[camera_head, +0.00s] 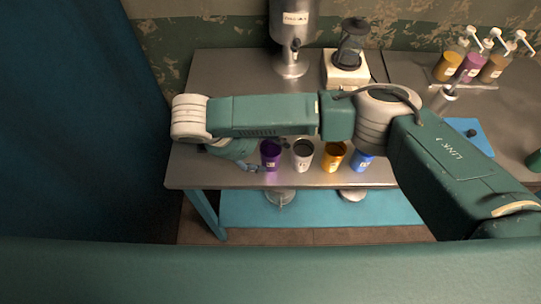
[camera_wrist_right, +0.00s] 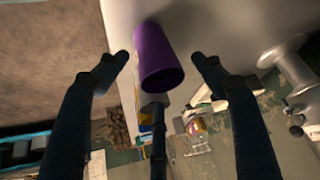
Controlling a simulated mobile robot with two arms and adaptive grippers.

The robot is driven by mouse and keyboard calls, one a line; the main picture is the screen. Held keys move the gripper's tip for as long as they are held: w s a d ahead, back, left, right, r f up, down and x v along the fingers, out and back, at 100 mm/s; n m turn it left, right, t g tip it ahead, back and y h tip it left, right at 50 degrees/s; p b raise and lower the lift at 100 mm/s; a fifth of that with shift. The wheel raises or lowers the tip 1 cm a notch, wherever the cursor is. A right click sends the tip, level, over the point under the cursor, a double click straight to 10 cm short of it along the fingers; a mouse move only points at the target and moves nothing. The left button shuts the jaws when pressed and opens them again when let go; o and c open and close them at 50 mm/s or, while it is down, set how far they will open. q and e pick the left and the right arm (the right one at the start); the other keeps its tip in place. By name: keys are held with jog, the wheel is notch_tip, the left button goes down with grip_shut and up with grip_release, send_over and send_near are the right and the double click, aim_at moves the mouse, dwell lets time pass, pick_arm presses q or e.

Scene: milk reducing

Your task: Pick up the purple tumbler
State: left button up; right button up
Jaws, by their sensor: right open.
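The purple tumbler (camera_head: 270,155) stands on the metal table near its front edge, leftmost in a row of tumblers in the head view. In the right wrist view the purple tumbler (camera_wrist_right: 158,58) shows between and just beyond the two fingertips. My right gripper (camera_head: 252,166) is beside the tumbler on its left, partly hidden under my own arm. In the right wrist view my right gripper (camera_wrist_right: 160,62) is open, with one finger on either side of the tumbler and visible gaps. My left gripper is not in view.
A white tumbler (camera_head: 302,154), an orange tumbler (camera_head: 333,156) and a blue tumbler (camera_head: 361,160) stand to the right of the purple one. A metal dispenser (camera_head: 291,30) and a blender (camera_head: 347,62) stand behind. Pump bottles (camera_head: 471,66) are at the back right.

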jog(key=shift+w+d+f, duration=0.25)
jog(key=shift+d+f, duration=0.15)
jog(key=shift+f, duration=0.1)
jog(key=c, duration=1.4)
